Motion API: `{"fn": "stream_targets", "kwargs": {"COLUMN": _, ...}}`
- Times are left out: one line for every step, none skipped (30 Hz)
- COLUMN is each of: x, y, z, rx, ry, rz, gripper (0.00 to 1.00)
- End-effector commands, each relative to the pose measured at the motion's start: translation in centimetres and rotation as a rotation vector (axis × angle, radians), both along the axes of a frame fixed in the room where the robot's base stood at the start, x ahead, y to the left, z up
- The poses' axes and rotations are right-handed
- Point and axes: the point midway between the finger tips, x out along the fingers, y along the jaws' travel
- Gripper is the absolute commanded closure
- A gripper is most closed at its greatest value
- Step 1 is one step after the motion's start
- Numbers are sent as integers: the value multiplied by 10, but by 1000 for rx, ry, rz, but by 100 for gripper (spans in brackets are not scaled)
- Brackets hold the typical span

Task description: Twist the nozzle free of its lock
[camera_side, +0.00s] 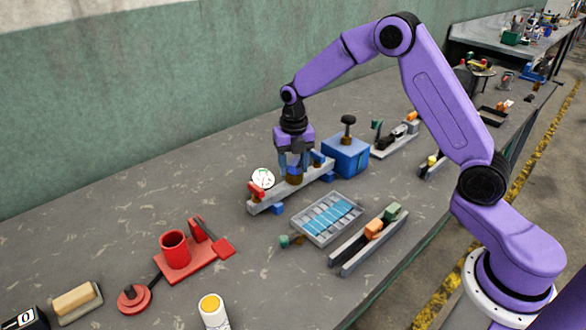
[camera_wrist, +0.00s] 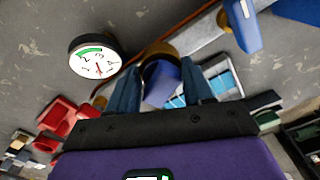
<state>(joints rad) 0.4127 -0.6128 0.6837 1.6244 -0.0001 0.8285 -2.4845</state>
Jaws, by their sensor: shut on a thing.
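My gripper (camera_side: 293,157) points down over a grey bar (camera_side: 262,205) on the table. Its fingers are shut on a blue piece, which I take to be the nozzle (camera_side: 294,170). In the wrist view the nozzle (camera_wrist: 163,84) sits between the two fingers (camera_wrist: 160,88), in front of a brass collar (camera_wrist: 160,50). The collar (camera_side: 293,180) stands on the bar in the side view. The fingers partly hide the nozzle, and I cannot tell how its lock stands.
A round white gauge (camera_side: 262,178) and a red part stand at the bar's left end. A blue box (camera_side: 346,156) with a black knob is close on the right. A grey tray (camera_side: 327,218) with blue strips lies in front.

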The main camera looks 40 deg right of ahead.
Motion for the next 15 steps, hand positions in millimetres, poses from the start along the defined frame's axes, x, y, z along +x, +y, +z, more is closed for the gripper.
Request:
{"fn": "stream_targets", "kwargs": {"x": 0, "y": -2, "z": 2, "rx": -2, "ry": 0, "rz": 10, "gripper": 76}}
{"fn": "stream_targets", "kwargs": {"x": 0, "y": -3, "z": 2, "rx": -2, "ry": 0, "rz": 24, "gripper": 76}}
{"fn": "stream_targets", "kwargs": {"x": 0, "y": -3, "z": 2, "rx": -3, "ry": 1, "rz": 52, "gripper": 76}}
{"fn": "stream_targets", "kwargs": {"x": 0, "y": -2, "z": 2, "rx": -3, "ry": 1, "rz": 80, "gripper": 76}}
{"fn": "stream_targets", "kwargs": {"x": 0, "y": -2, "z": 2, "rx": -3, "ry": 1, "rz": 112, "gripper": 76}}
{"fn": "stream_targets", "kwargs": {"x": -1, "y": -2, "z": 2, "rx": -3, "ry": 2, "rz": 159, "gripper": 75}}
{"fn": "stream_targets", "kwargs": {"x": -1, "y": -2, "z": 2, "rx": -4, "ry": 3, "rz": 194, "gripper": 75}}
{"fn": "stream_targets", "kwargs": {"x": -1, "y": -2, "z": 2, "rx": -4, "ry": 2, "rz": 228, "gripper": 75}}
{"fn": "stream_targets", "kwargs": {"x": -1, "y": -2, "z": 1, "rx": -4, "ry": 3, "rz": 274, "gripper": 75}}
{"fn": "stream_targets", "kwargs": {"x": -1, "y": -2, "z": 1, "rx": -4, "ry": 3, "rz": 309, "gripper": 75}}
{"fn": "stream_targets", "kwargs": {"x": -1, "y": -2, "z": 1, "rx": -4, "ry": 3, "rz": 344, "gripper": 75}}
{"fn": "stream_targets", "kwargs": {"x": -1, "y": -2, "z": 1, "rx": -5, "ry": 3, "rz": 389, "gripper": 75}}
{"fn": "stream_targets", "kwargs": {"x": -1, "y": -2, "z": 1, "rx": -5, "ry": 3, "rz": 423, "gripper": 76}}
{"fn": "stream_targets", "kwargs": {"x": -1, "y": -2, "z": 1, "rx": -4, "ry": 3, "rz": 453, "gripper": 76}}
{"fn": "stream_targets", "kwargs": {"x": -1, "y": -2, "z": 1, "rx": -4, "ry": 3, "rz": 481, "gripper": 76}}
